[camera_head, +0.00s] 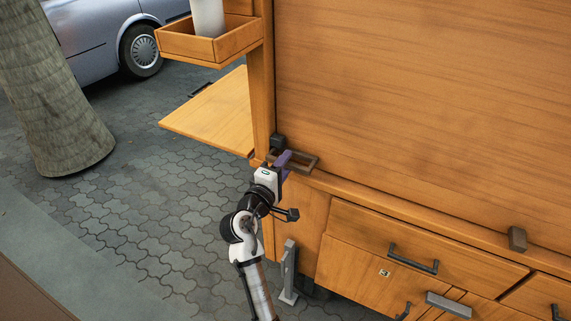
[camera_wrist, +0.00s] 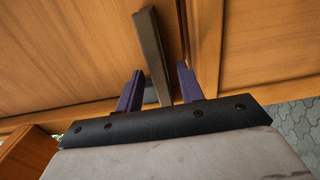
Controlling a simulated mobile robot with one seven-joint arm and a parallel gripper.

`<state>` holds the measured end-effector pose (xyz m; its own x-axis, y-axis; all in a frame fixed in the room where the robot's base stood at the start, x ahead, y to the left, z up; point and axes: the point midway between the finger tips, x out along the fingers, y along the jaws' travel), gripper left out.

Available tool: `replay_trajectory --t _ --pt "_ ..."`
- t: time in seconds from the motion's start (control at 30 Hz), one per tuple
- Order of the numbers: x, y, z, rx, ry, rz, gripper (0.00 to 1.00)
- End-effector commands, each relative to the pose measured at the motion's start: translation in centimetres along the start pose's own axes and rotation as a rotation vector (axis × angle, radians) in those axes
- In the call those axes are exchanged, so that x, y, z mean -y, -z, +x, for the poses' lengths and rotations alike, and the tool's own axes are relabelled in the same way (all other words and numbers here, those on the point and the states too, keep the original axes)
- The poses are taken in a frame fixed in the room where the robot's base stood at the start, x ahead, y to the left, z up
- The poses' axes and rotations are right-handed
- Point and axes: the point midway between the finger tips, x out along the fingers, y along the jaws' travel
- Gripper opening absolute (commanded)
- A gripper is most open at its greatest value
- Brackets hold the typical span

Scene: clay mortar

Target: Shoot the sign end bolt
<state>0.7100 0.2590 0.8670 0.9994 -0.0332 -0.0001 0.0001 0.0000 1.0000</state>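A brown-grey metal bar (camera_wrist: 152,50), which looks like the bolt, stands out from the wooden panel in the wrist view. In the head view a brown rectangular metal frame (camera_head: 306,160) sits on the ledge at the panel's lower left corner, with a small dark block (camera_head: 277,141) behind it. My gripper (camera_wrist: 158,88) has its two purple fingers apart, one on each side of the bar, with narrow gaps visible. In the head view my gripper (camera_head: 284,160) is at the frame, and hides part of it.
A large wooden panel (camera_head: 420,90) rises above the ledge. A brown block (camera_head: 517,238) sits farther right. Below are drawers with dark handles (camera_head: 413,259) and a grey upright bracket (camera_head: 289,270). A wooden flap (camera_head: 213,112) and box shelf (camera_head: 190,42) jut left. Paving is open at left.

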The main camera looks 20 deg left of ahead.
Motion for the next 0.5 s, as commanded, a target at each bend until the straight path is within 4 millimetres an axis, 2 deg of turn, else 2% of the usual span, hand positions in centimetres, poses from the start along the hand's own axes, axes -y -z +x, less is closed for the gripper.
replay_trajectory --t 0.4,0.5 --pt "0.3 0.1 -9.0 -0.005 0.0 0.001 0.38" --pt "0.2 0.1 -10.7 -0.005 0.0 0.001 0.38"
